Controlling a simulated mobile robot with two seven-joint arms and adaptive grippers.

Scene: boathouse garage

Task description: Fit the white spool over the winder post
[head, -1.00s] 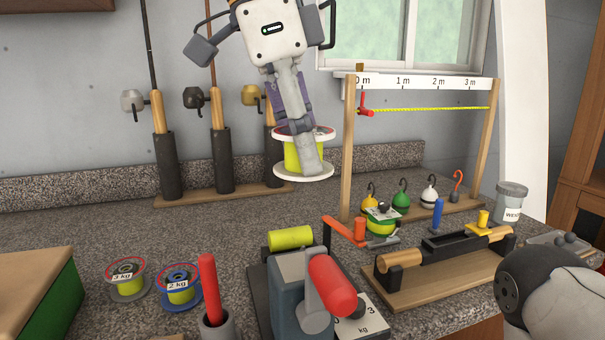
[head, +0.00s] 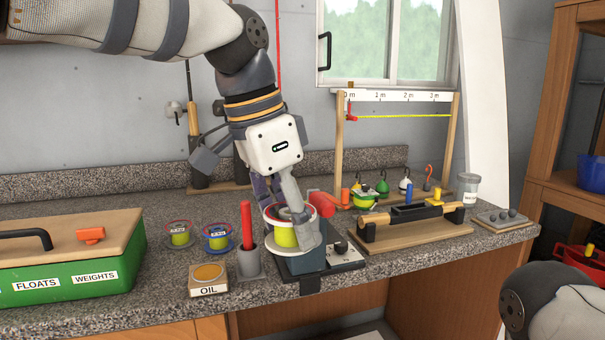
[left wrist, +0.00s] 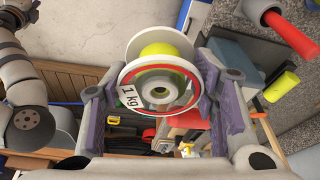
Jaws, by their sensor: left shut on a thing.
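The white spool (head: 282,236) has yellow-green line, a red-ringed rim and, in the left wrist view (left wrist: 138,94), a "1 kg" label. My left gripper (head: 290,222) is shut on it, with its fingers at opposite sides. The spool is tilted slightly in the head view, in front of the winder (head: 303,262) and hiding part of it. A yellow-green cylinder on the winder, which looks like its post, shows in the left wrist view (left wrist: 281,87), right of the spool and apart from it. The post is hidden in the head view. My right gripper is out of view.
A red-handled holder (head: 248,262), an oil tin (head: 208,280) and two labelled spools (head: 217,238) stand left of the winder. A green tackle box (head: 75,278) is farther left. A wooden stand (head: 415,236) is close on the right. The bench's front edge is near.

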